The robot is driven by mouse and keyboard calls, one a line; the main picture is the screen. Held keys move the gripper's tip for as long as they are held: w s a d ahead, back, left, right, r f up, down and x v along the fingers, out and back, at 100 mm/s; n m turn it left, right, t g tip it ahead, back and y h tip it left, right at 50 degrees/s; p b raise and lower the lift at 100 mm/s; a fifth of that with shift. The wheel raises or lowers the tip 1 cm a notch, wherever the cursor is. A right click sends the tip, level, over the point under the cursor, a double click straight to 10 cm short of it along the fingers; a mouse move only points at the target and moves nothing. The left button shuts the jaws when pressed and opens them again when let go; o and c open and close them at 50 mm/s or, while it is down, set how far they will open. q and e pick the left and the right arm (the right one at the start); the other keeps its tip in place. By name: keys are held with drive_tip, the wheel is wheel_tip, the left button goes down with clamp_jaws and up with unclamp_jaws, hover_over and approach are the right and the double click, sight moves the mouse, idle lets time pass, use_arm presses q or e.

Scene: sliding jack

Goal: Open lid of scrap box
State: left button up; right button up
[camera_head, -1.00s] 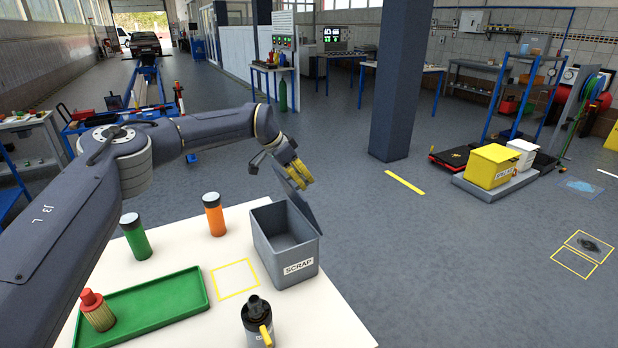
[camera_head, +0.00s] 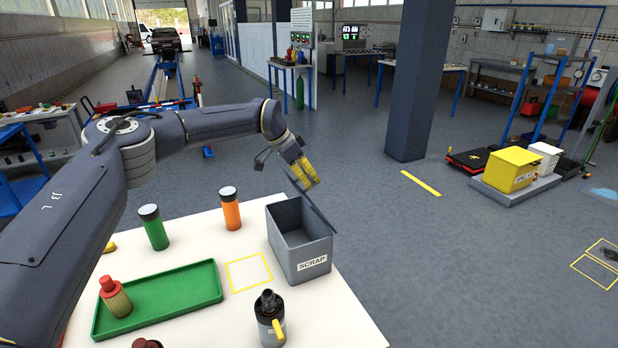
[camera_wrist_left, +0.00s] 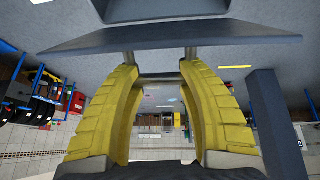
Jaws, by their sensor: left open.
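The grey scrap box (camera_head: 300,262), with a white SCRAP label, stands on the white table, and its inside shows. Its dark lid (camera_head: 322,212) stands raised at the right side of the opening, seen nearly edge-on. My left gripper (camera_head: 308,178) is above the box at the upper part of the lid, with its yellow fingers open. In the left wrist view the lid (camera_wrist_left: 170,36) spans the top, and a handle bar (camera_wrist_left: 160,77) on two posts lies between or just by the open fingertips. I cannot tell whether they touch. My right gripper is not in view.
On the table are a green bottle (camera_head: 153,228), an orange bottle (camera_head: 230,210), a green tray (camera_head: 180,292) with a red-capped bottle (camera_head: 114,297), and a black-and-grey can (camera_head: 270,318). A yellow square outline (camera_head: 249,272) left of the box is empty.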

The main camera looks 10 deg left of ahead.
use_arm(q)
drive_tip(key=shift+o, duration=0.3)
drive_tip(key=shift+s+a+r, duration=0.1)
drive_tip(key=shift+a+r, duration=0.05)
drive_tip(key=shift+r, duration=0.75)
drive_tip(key=shift+s+a+r, duration=0.1)
drive_tip(key=shift+a+r, duration=0.05)
drive_tip(key=shift+r, duration=0.7)
drive_tip(key=o, duration=0.3)
drive_tip(key=shift+a+r, duration=0.15)
drive_tip(key=shift+r, duration=0.05)
drive_tip(key=shift+o, duration=1.2)
drive_tip(key=shift+s+a+r, duration=0.1)
drive_tip(key=shift+s+r, duration=0.1)
drive_tip(key=shift+r, duration=0.2)
drive_tip(key=shift+w+a+r, duration=0.1)
drive_tip(key=shift+a+r, duration=0.25)
drive_tip(key=shift+a, duration=0.05)
drive_tip(key=shift+s+a+r, duration=0.7)
drive_tip(key=shift+s+r, duration=0.15)
drive_tip(key=shift+s, duration=0.1)
drive_tip(key=shift+w, duration=0.3)
drive_tip(key=shift+s+a+r, duration=0.1)
drive_tip(key=shift+s+r, duration=0.35)
drive_tip(key=shift+r, duration=0.1)
drive_tip(key=shift+w, duration=0.1)
drive_tip(key=v, duration=1.1)
drive_tip(key=shift+s, duration=0.4)
